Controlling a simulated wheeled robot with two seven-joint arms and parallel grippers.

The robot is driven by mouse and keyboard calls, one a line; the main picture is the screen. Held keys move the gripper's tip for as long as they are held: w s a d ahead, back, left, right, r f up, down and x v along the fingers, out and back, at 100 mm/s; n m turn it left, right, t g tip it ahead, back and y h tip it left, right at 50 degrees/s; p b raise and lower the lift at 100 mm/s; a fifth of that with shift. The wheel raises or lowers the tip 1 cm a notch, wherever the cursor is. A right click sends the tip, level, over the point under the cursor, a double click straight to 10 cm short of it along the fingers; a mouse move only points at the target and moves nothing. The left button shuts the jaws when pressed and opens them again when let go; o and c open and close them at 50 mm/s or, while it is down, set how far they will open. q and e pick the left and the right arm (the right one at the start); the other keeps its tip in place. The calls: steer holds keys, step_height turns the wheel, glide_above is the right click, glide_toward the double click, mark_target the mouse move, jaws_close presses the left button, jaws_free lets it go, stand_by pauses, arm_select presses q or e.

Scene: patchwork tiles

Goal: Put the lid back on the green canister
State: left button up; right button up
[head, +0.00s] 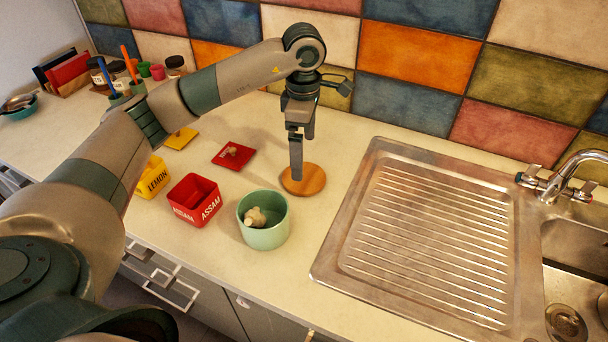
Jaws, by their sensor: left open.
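The round green canister (246,227) stands open on the counter, with a pale, knobbly ginger-like piece (255,217) inside. A round wooden lid (315,181) lies flat on the counter behind it and to its right. My left gripper (297,176) points straight down at the wooden lid. Its fingers overlap in this view and hide part of the lid's left side; whether they touch it is unclear. The gripper is open and holds nothing that I can see. My right gripper is out of view.
An open red ASSAM tin (194,204) and a yellow LEMON tin (153,178) stand left of the canister. The metal sink drainer (430,235) is at right.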

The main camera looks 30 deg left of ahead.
arm_select(q)
steer(key=shift+f+p, duration=0.3)
steer(key=shift+f, duration=0.95)
steer(key=shift+f+p, duration=0.65)
steer(key=shift+p, duration=0.1)
step_height(320, 180, down, 3)
steer(key=shift+s+d+p, duration=0.1)
steer(key=shift+p, duration=0.65)
steer(key=shift+f, duration=0.45)
steer(key=c, duration=1)
